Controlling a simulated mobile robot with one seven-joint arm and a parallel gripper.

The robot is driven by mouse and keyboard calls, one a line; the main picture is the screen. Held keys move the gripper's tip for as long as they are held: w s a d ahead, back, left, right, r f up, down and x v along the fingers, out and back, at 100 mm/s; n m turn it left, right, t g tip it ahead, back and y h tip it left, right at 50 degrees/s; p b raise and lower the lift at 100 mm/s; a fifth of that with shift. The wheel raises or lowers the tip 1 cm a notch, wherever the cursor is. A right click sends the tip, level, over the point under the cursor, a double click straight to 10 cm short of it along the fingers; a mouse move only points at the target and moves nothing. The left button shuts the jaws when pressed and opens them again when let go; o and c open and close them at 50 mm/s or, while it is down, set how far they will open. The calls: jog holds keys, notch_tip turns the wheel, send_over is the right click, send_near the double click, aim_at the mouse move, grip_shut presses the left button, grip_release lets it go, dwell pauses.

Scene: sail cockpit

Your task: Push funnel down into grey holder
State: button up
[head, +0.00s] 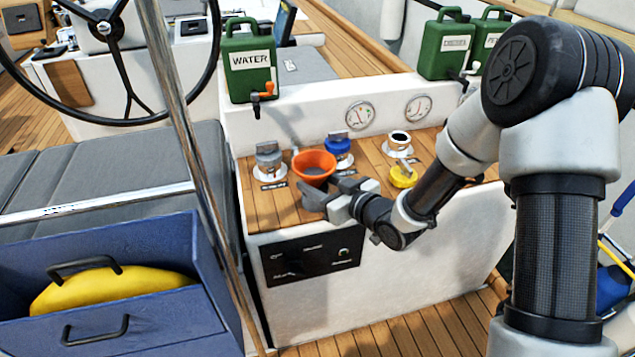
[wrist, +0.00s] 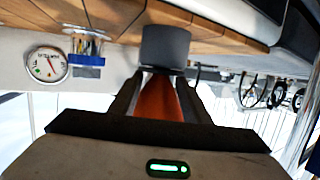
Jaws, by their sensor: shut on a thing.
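The orange funnel (head: 315,162) stands mouth up near the front of the wooden-topped console in the head view. My gripper (head: 325,193) reaches it from the right, low on its side. In the wrist view, which is upside down, the funnel's orange cone (wrist: 158,100) shows between the two dark fingers of my gripper (wrist: 160,88), which are shut on it. A grey cylinder (wrist: 166,45), apparently the grey holder, stands on the deck just past the fingertips, in line with the funnel's narrow part.
Grey-capped (head: 268,155), blue-capped (head: 338,148) and yellow-capped (head: 403,176) fittings and an open fitting (head: 398,140) surround the funnel. Gauges (head: 359,115) and a green water can (head: 249,66) are behind. A steel pole (head: 180,110) and blue drawers (head: 130,290) are left.

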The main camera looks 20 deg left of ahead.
jog(key=shift+f, duration=0.35)
jog(key=o, duration=0.9)
jog(key=shift+r, duration=0.1)
jog(key=p+v, duration=0.1)
jog(key=v, duration=1)
jog(key=shift+p, duration=0.3)
jog(key=shift+s, duration=0.1)
